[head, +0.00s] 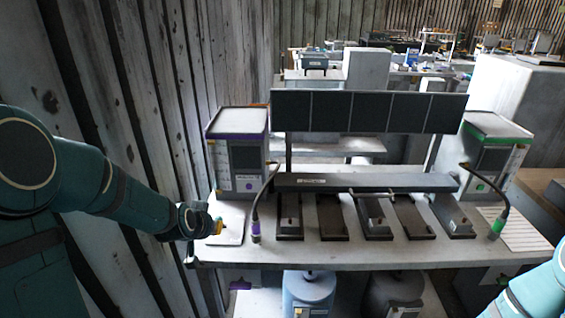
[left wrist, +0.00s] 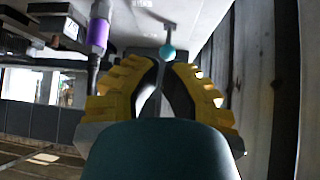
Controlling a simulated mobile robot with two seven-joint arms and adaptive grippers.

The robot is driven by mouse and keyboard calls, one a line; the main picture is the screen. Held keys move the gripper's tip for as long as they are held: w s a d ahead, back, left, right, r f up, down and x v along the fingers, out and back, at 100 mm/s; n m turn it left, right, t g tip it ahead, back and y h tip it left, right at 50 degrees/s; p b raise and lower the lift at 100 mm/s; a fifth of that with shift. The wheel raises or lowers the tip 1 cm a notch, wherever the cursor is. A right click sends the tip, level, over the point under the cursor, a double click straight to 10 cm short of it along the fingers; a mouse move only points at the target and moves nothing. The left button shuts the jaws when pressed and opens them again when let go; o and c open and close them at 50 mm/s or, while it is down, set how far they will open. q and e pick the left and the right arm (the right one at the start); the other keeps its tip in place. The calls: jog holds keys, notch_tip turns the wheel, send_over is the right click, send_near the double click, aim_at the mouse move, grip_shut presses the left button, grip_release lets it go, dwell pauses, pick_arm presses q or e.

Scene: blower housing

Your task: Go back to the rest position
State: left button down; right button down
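My left arm comes in from the left in the head view. Its gripper (head: 214,226) is small there, at the left end of the workbench, by a white plate or sheet. In the left wrist view the yellow fingers (left wrist: 163,72) come close together at their tips, with nothing clearly held between them. A small teal ball on a grey stem (left wrist: 167,52) shows just past the fingertips; I cannot tell whether they touch it. Only a part of my right arm shows at the lower right of the head view; its gripper is out of frame.
The grey workbench (head: 330,254) carries a purple-trimmed box (head: 238,150), a green-trimmed box (head: 494,155), a dark panel (head: 368,111) and several dark slotted blocks (head: 331,218). Purple (head: 255,231) and green (head: 497,227) cabled tools stand at its sides. A plank wall (head: 130,110) is close on the left.

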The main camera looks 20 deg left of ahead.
pick_arm(q)
jog(key=s+d+f+g+h, duration=0.2)
jog(key=s+d+f+g, duration=0.1)
jog(key=s+d+f, duration=0.5)
jog(key=s+d+f+g+h, duration=0.3)
jog(key=s+d+f, duration=0.5)
jog(key=d+f, duration=0.6)
jog(key=d, duration=0.4)
jog(key=shift+s+d+f+g, duration=0.25)
jog(key=shift+s+d+g, duration=0.05)
jog(key=shift+s+g, duration=0.1)
